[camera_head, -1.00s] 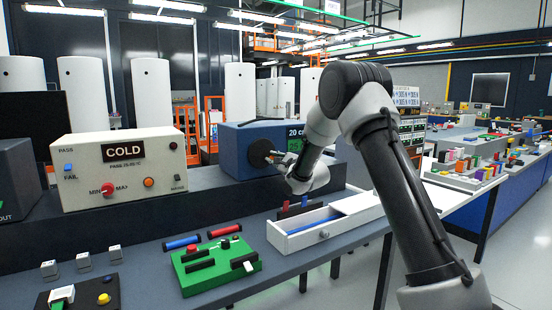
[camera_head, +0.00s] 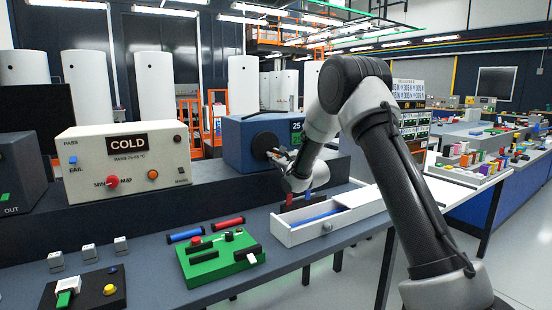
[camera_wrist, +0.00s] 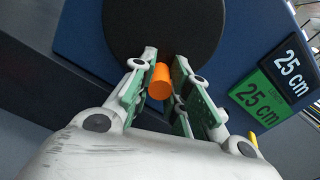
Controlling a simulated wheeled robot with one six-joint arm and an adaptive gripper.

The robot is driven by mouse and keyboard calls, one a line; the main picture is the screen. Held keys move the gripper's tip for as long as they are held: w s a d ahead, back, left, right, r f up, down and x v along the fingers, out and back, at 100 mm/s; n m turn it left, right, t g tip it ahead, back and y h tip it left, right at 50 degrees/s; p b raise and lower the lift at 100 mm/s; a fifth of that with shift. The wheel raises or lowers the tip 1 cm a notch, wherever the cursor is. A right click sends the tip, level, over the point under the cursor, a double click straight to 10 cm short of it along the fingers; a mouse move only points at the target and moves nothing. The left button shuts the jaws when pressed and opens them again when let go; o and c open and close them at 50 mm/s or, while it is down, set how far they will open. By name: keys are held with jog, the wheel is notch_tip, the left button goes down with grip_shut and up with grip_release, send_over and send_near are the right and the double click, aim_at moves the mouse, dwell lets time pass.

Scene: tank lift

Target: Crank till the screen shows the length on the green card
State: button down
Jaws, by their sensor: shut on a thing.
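The blue crank box (camera_head: 236,148) stands on the dark ledge at the middle, with a black crank disc (camera_head: 264,143) on its front. My gripper (camera_head: 274,157) is at the disc; in the wrist view my gripper (camera_wrist: 160,88) is shut on the orange crank handle (camera_wrist: 159,82), which sticks out from the disc (camera_wrist: 165,25). The black screen (camera_wrist: 292,66) reads 25 cm. The green card (camera_wrist: 262,99) below it also reads 25 cm. In the head view my arm partly hides the box's right side.
A beige COLD box (camera_head: 126,165) stands to the left. A green fixture (camera_head: 219,258), red and blue bars, and a white drawer tray (camera_head: 330,219) lie on the bench below. Another bench with many coloured parts is at the right.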

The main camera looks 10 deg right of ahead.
jog(key=shift+f, duration=0.25)
jog(key=c, duration=1.3)
grip_release()
jog(key=shift+s, duration=0.1)
jog(key=shift+d, duration=0.1)
jog(key=shift+r, duration=0.1)
jog(key=v, duration=1.2)
